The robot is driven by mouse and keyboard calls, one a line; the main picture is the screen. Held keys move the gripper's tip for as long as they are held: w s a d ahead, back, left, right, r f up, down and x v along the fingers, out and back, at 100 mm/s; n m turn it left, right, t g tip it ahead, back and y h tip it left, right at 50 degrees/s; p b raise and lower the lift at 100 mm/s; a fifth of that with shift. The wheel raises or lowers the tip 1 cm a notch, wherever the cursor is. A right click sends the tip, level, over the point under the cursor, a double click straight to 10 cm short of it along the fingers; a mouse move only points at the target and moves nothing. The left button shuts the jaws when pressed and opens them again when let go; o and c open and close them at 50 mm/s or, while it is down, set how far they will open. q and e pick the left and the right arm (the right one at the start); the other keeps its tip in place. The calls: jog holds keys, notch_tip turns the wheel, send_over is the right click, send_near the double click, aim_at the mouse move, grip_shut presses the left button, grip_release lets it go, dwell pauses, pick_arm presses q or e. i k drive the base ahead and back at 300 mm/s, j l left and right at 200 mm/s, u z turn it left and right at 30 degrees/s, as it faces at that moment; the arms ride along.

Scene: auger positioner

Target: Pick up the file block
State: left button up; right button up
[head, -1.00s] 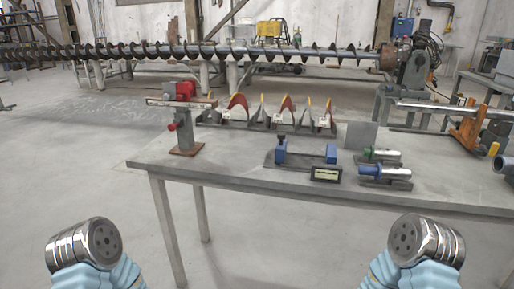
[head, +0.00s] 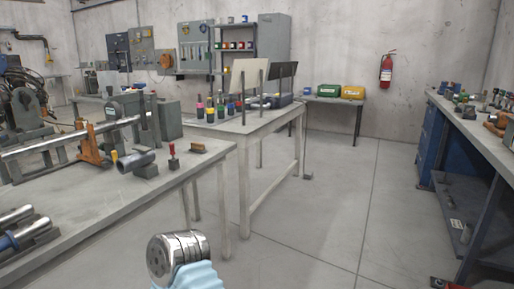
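I cannot tell for sure which thing is the file block. A small brown block (head: 198,147) lies near the far right corner of the grey table (head: 105,208) on the left, and its details are too small to read. A small red-topped upright piece (head: 173,155) stands just left of it. Only a metal joint and light blue sleeve of one of my arms show at the bottom; neither gripper is in view.
A grey pipe piece (head: 136,161) and an orange clamp stand (head: 91,144) share the near table. A second table (head: 245,127) behind holds coloured bottles and panels. A blue workbench (head: 448,155) stands at right. Open floor (head: 325,215) lies between.

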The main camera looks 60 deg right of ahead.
aim_at(196, 147)
jog(key=z, duration=1.45)
